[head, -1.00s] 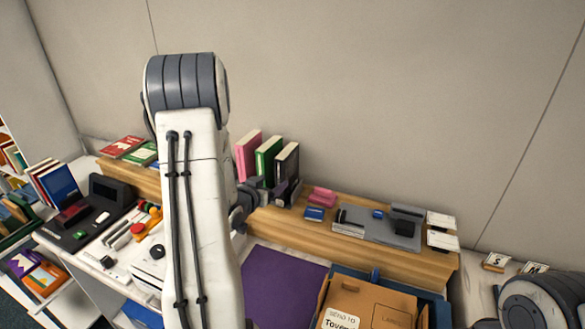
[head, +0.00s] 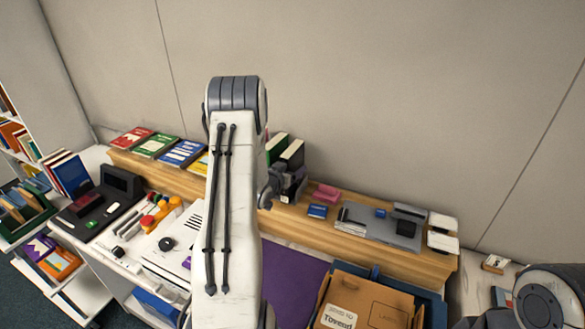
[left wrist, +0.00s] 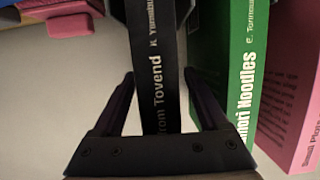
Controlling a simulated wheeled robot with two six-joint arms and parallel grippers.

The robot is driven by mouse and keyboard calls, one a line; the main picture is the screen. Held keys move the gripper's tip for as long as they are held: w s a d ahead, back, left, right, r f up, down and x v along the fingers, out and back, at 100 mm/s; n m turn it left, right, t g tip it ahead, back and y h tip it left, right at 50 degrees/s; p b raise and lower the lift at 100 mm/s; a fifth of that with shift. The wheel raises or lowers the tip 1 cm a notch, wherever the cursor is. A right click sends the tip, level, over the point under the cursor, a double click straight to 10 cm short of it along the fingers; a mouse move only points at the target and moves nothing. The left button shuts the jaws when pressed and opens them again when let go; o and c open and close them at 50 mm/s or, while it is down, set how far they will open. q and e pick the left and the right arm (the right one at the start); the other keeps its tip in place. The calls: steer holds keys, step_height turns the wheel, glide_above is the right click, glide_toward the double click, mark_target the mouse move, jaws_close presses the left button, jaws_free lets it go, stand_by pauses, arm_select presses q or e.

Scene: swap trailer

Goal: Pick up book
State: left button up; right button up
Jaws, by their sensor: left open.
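A black book (head: 293,154) stands upright on the wooden shelf, beside a green book (head: 276,147). In the left wrist view, the black book's spine (left wrist: 158,70), with white lettering, lies between the two fingers of my left gripper (left wrist: 165,105). The fingers are open, one on each side of the spine; I cannot tell whether either touches it. The green book (left wrist: 228,70) and a pink book (left wrist: 290,80) stand to its right there. In the head view my left gripper (head: 284,190) is low in front of the black book, and my arm hides the pink book.
Flat books (head: 182,153) lie left on the wooden shelf (head: 400,257). Pink (head: 325,193) and blue (head: 317,211) small items and a grey tray (head: 385,228) lie right of the black book. A cardboard box (head: 365,300) and purple mat (head: 295,280) are in front.

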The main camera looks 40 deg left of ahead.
arm_select(q)
steer(key=shift+w+f, duration=0.15)
steer(key=shift+w, duration=0.05)
jaws_close()
steer(key=shift+r, duration=0.2)
